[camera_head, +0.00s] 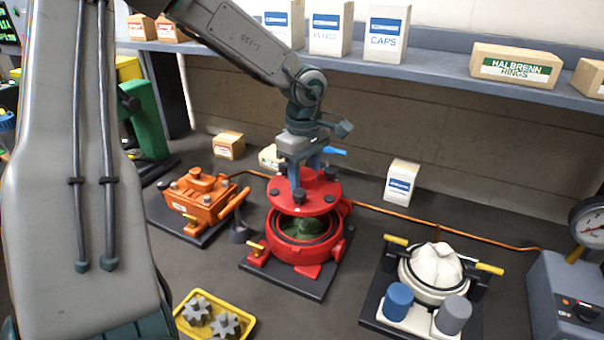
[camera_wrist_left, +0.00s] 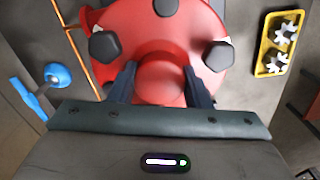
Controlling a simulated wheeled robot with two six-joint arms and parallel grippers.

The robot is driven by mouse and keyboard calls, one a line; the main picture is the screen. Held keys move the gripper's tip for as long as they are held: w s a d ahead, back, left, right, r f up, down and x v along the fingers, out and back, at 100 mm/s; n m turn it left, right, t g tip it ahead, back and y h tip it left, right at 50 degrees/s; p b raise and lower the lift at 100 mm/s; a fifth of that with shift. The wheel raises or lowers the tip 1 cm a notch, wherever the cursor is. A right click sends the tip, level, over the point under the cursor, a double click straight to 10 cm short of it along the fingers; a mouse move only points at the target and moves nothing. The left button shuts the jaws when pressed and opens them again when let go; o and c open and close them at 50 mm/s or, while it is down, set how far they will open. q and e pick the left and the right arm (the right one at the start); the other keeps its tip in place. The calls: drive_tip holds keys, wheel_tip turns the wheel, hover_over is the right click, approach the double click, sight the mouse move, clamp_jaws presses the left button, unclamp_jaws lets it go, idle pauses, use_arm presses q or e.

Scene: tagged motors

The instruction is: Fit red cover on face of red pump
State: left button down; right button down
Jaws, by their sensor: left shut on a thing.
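The red pump (camera_head: 293,249) stands on a dark base plate in the middle of the bench in the head view. Its open top shows a green and dark inside. The red cover (camera_head: 318,197) is a round plate with dark knobs, held above the pump's open face and apart from it at the front. My left gripper (camera_head: 308,175) is shut on the cover's central boss. In the left wrist view the fingers of my left gripper (camera_wrist_left: 160,85) sit on either side of the boss of the red cover (camera_wrist_left: 160,32). The pump is mostly hidden there. My right gripper is not in view.
An orange unit (camera_head: 198,197) stands left of the pump. A white unit (camera_head: 437,268) with blue and grey cylinders stands at right. A yellow tray (camera_head: 243,330) holds grey gears in front. A gauge box (camera_head: 560,300) is far right. Cartons line the shelf (camera_head: 430,70) behind.

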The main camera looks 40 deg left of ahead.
use_arm(q)
drive_tip(key=shift+f+b, duration=0.95)
drive_tip(key=shift+f, duration=1.35)
drive_tip(key=shift+b, duration=0.55)
drive_tip(key=shift+f+b, duration=0.5)
drive_tip(key=shift+b, duration=0.05)
drive_tip(key=shift+f+b, duration=1.35)
drive_tip(key=shift+b, duration=0.05)
